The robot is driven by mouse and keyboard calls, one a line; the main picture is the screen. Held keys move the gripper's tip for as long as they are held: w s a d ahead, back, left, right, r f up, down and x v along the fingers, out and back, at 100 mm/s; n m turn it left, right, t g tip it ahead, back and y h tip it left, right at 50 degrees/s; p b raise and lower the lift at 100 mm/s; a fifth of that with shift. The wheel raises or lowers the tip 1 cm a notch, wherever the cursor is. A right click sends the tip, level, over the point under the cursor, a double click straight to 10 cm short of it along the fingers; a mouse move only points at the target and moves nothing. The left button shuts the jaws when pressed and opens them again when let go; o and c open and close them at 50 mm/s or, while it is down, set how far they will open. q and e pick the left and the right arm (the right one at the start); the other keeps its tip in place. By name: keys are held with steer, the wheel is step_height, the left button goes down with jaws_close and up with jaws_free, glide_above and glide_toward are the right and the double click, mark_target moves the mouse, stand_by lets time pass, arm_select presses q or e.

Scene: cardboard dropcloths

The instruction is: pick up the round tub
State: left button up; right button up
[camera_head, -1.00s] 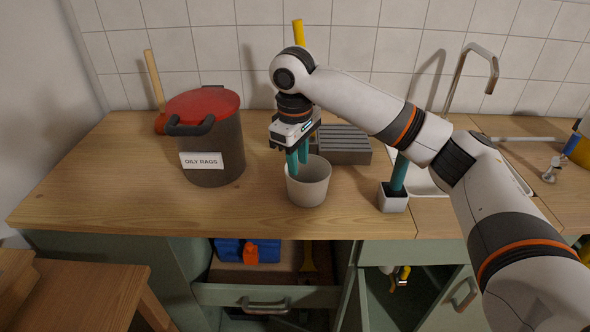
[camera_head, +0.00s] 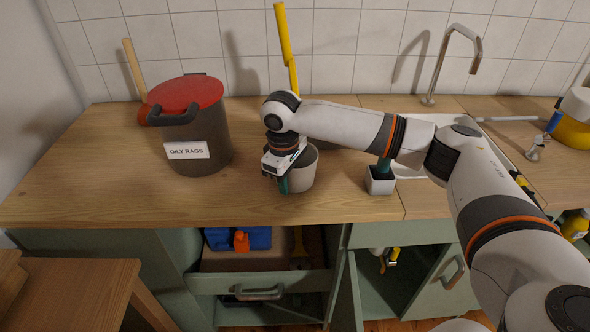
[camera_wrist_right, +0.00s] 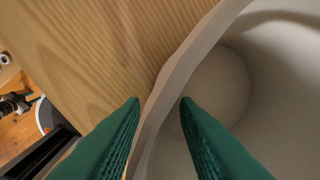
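The round tub (camera_head: 304,177) is a pale grey, open-topped pot standing upright on the wooden counter. My right gripper (camera_head: 283,187) points down at the tub's near left side. In the right wrist view the tub's wall (camera_wrist_right: 178,75) runs between the two teal fingers of my right gripper (camera_wrist_right: 158,108). One finger is outside the wall and the other is over the hollow inside. The fingers are apart, with visible space around the rim, and the tub looks empty where I see into it. My left gripper is not in view.
A dark bin with a red lid, labelled OILY RAGS (camera_head: 190,130), stands to the left. A small white square pot (camera_head: 380,181) is right of the tub. The sink and tap (camera_head: 470,50) lie farther right. An open drawer (camera_head: 262,282) is below the counter edge.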

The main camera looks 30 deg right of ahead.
steer(key=shift+f, duration=0.2)
jaws_close()
steer(key=shift+r, duration=0.15)
